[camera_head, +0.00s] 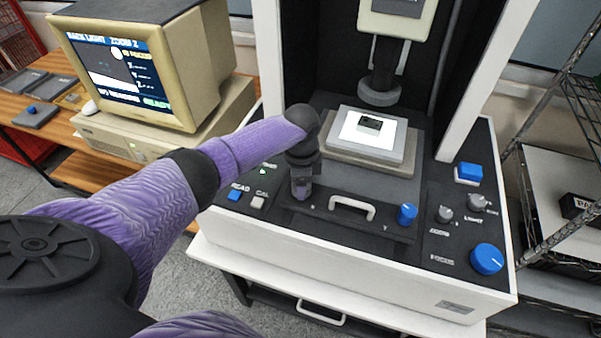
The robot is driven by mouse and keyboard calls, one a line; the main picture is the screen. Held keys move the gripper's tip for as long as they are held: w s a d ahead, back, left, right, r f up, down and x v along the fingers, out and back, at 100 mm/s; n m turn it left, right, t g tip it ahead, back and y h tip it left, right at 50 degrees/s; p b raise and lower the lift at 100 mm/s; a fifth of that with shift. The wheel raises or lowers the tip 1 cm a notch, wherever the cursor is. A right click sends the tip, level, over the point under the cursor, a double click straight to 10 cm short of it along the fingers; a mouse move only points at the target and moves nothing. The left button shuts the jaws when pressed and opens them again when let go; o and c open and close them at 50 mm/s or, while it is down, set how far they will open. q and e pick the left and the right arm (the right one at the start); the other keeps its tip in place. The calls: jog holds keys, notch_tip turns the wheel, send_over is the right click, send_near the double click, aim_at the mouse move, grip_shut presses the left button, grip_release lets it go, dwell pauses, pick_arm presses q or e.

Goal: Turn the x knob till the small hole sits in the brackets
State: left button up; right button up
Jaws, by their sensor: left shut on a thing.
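My left gripper (300,190) points straight down at the left end of the front stage bar on the measuring machine. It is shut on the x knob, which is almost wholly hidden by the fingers. A small dark part (370,124) lies on the bright white plate of the stage (405,155), under the round lens (379,93). The small hole and the brackets are too small to make out. My right gripper is not in view.
A blue y knob (407,214) stands right of a white handle (351,207). Grey knobs, a blue button (469,172) and a large blue knob (487,259) sit at the right. The READ button (234,195) is close left of my gripper.

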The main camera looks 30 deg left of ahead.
pick_arm(q)
jog(key=n+p, duration=0.2)
jog(key=n, duration=0.1)
jog(key=shift+r+n, duration=0.15)
jog(key=shift+n, duration=0.15)
jog(key=n+p, duration=0.1)
jog(key=n, duration=0.2)
jog(key=shift+p, duration=0.4)
jog(key=n, duration=0.2)
jog(key=shift+n+p, duration=0.4)
jog(key=shift+n, duration=0.4)
jog(key=o, duration=1.3)
